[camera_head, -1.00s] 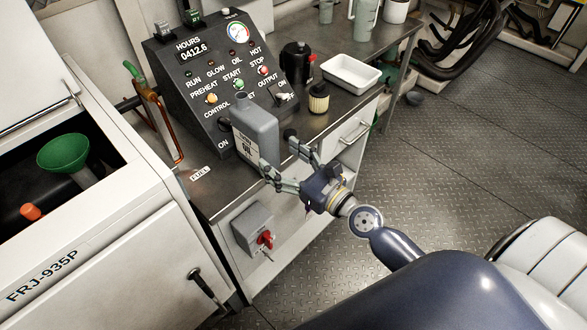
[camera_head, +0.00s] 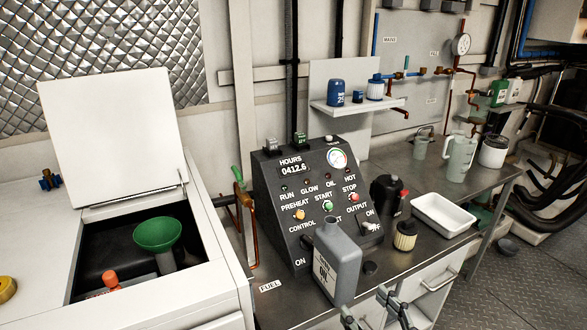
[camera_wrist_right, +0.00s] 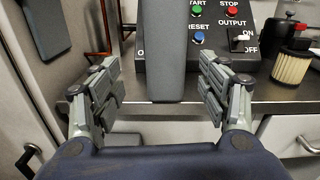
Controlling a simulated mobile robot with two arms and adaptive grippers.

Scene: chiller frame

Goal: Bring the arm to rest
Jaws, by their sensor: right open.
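My right gripper (camera_head: 378,308) shows at the bottom edge of the head view, in front of the bench, with its fingers apart. In the right wrist view the two fingers (camera_wrist_right: 160,98) are wide open. The grey oil bottle (camera_head: 337,262) stands upright on the bench, just beyond the fingers. The rest of my right arm is out of the head view. My left gripper does not show.
The control panel (camera_head: 305,200) stands behind the bottle. A black jug (camera_head: 387,200), a filter (camera_head: 405,236) and a white tray (camera_head: 443,213) stand to the right on the bench (camera_head: 420,262). At left, a green funnel (camera_head: 157,234) sits in the open generator housing (camera_head: 200,290).

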